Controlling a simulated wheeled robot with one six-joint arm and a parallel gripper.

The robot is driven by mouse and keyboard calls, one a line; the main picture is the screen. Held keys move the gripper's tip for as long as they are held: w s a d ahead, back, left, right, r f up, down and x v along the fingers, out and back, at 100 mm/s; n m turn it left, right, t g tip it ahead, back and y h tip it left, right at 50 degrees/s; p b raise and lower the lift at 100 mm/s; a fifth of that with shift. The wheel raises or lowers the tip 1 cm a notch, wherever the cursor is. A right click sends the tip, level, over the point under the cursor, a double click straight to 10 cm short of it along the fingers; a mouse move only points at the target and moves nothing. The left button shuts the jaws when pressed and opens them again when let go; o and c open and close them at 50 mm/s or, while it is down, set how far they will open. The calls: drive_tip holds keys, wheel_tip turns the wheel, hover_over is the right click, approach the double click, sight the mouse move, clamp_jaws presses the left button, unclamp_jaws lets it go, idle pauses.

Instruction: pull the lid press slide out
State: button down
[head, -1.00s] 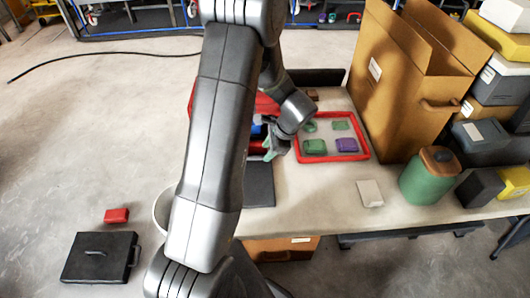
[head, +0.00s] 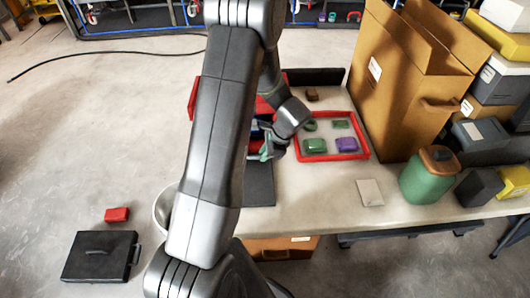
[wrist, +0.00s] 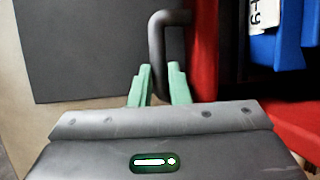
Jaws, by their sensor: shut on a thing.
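My gripper (wrist: 160,72) has its two green fingers shut on a dark grey bent handle (wrist: 163,40), which I take to be the lid press slide's handle. The handle reaches across to a red wall (wrist: 204,50) at its right in the wrist view. In the head view my gripper (head: 266,152) is by the left end of the table, beside the red press part (head: 265,106). My arm hides much of the press and the slide. Blue pieces (wrist: 274,50) with a white label show beyond the red wall.
A dark flat plate (head: 259,185) lies below my gripper. A red-rimmed tray (head: 365,150) with green and purple pieces stands to the right. Cardboard box (head: 400,100), green jar (head: 428,178) and white card (head: 369,192) are farther right. The front of the tabletop is mostly clear.

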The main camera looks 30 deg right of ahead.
drive_tip(key=s+a+b, duration=0.1)
drive_tip(key=s+a, duration=0.2)
drive_tip(key=s, duration=0.2)
drive_tip(key=s+a+b, duration=0.2)
drive_tip(key=s+a, duration=0.1)
drive_tip(key=s, duration=0.3)
drive_tip(key=s+a+b, duration=0.1)
drive_tip(key=s+a, duration=0.2)
drive_tip(key=s, duration=0.3)
drive_tip(key=shift+a, duration=0.15)
drive_tip(key=c, duration=1.4)
unclamp_jaws()
drive_tip(key=shift+o, duration=0.2)
drive_tip(key=shift+r, duration=0.1)
drive_tip(key=v, duration=1.3)
drive_tip(key=shift+s+r+p, duration=0.15)
drive_tip(key=shift+r+p, duration=0.15)
drive_tip(key=shift+p, duration=0.15)
drive_tip(key=b+x, duration=0.1)
drive_tip(key=x, duration=1.3)
